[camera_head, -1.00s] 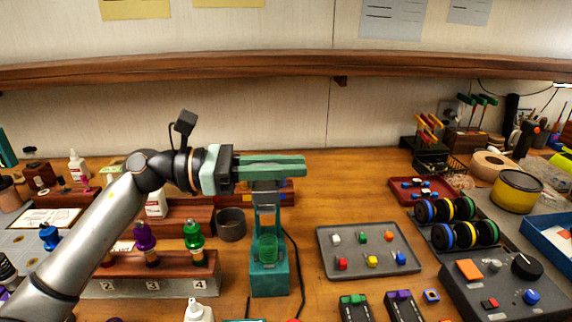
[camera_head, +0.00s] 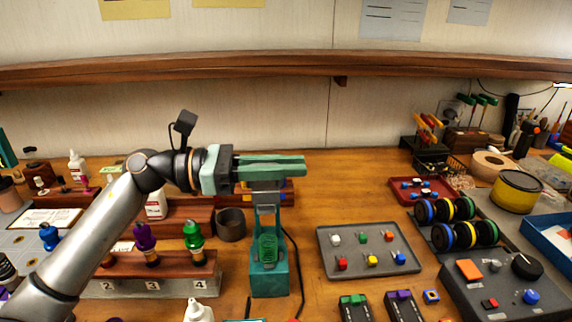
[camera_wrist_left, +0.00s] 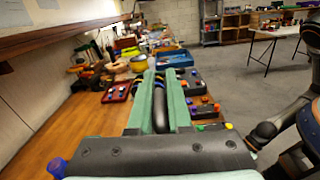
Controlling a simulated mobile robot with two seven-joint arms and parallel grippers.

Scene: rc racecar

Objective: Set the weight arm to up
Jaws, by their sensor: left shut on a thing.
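A teal stand (camera_head: 268,280) with a green cup-like part (camera_head: 268,247) stands upright on the bench, near the middle of the head view. My left gripper (camera_head: 290,167) reaches in from the left, level, over the top of the stand. Its green fingers are shut on a dark part, which I take to be the weight arm (camera_wrist_left: 160,108), seen between the fingers in the left wrist view. The fingers hide most of this part in the head view, so its exact angle is hard to tell. My right gripper is not in view.
A grey tray (camera_head: 325,268) with small coloured knobs lies right of the stand. A rack with numbered places and coloured bottles (camera_head: 220,270) is at left. A dark cup (camera_head: 231,224) stands close beside the stand. A dark control box (camera_head: 500,300) is at right.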

